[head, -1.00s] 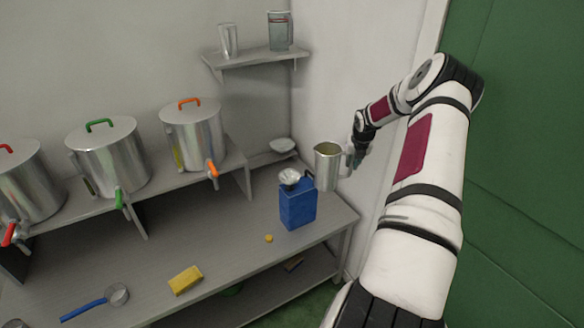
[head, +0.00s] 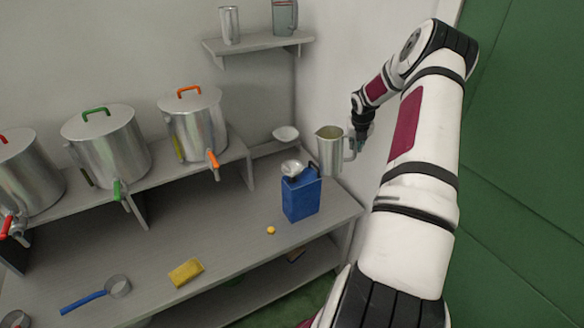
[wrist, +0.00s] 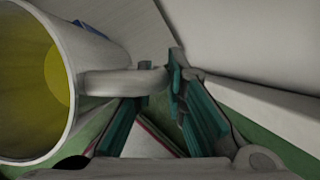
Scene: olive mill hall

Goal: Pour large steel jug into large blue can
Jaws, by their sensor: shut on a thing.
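The large steel jug (head: 331,153) hangs in the air at the right end of the bench, roughly upright. In the wrist view the jug (wrist: 105,50) shows yellow-green liquid inside. My gripper (head: 362,143) is shut on the jug's handle; its teal fingers (wrist: 165,85) close around the handle in the wrist view. The large blue can (head: 301,197) stands on the bench, below and to the left of the jug. The jug is apart from the funnel.
Three steel vats with red, green and orange (head: 196,125) handles stand on a raised shelf at left. A yellow cap (head: 270,230), a yellow sponge (head: 186,272) and a blue-handled strainer (head: 95,297) lie on the bench. A wall shelf (head: 258,44) holds two vessels.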

